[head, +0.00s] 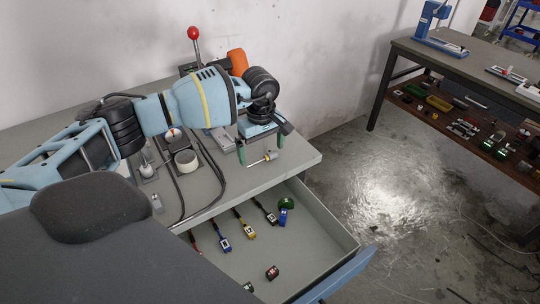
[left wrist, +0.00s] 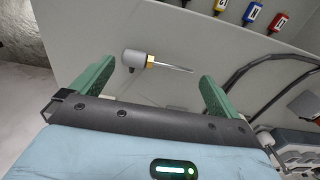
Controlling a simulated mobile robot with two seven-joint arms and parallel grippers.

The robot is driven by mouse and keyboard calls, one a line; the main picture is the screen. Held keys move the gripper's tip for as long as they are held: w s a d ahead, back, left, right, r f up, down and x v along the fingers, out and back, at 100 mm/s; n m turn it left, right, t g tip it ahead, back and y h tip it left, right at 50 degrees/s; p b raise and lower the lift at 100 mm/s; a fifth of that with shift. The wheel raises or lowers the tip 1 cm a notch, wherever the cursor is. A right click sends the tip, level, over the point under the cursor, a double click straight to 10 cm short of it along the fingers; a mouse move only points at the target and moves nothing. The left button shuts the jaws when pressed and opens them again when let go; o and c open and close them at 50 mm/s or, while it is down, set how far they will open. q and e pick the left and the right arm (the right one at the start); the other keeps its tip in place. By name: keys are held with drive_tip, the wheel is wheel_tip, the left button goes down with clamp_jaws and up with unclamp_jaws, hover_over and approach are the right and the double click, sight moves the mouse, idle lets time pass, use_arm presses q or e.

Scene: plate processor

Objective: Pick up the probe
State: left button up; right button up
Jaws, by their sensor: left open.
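The probe (left wrist: 150,62) has a grey rounded head, a brass-coloured collar and a thin metal tip. It lies on the grey table top (head: 300,158), near the table's right end. In the head view the probe (head: 268,156) shows just below my left gripper. My left gripper (head: 260,160) is open, with green fingers pointing down. In the left wrist view its fingers (left wrist: 152,80) stand on either side of the probe, with nothing between them touching it that I can see. My right gripper is not in view.
An open drawer (head: 335,228) below the table holds several coloured tools. A red-knobbed lever (head: 194,34) stands behind my arm. Black cables (head: 205,165) run over the table to the left. A second workbench (head: 440,52) stands at the right, across open floor.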

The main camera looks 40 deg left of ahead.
use_arm(q)
drive_tip(key=shift+f, duration=1.05)
drive_tip(key=c, duration=0.7)
drive_tip(key=shift+r, duration=0.2)
drive_tip(key=shift+r, duration=0.55)
wheel_tip(320, 180, up, 2)
drive_tip(key=shift+s+d+r, duration=0.1)
drive_tip(key=shift+d, duration=0.05)
drive_tip(key=s+d+r, duration=0.1)
drive_tip(key=s+d, duration=0.9)
drive_tip(key=s, duration=0.2)
drive_tip(key=shift+r+b, duration=0.2)
drive_tip(key=shift+b, duration=0.15)
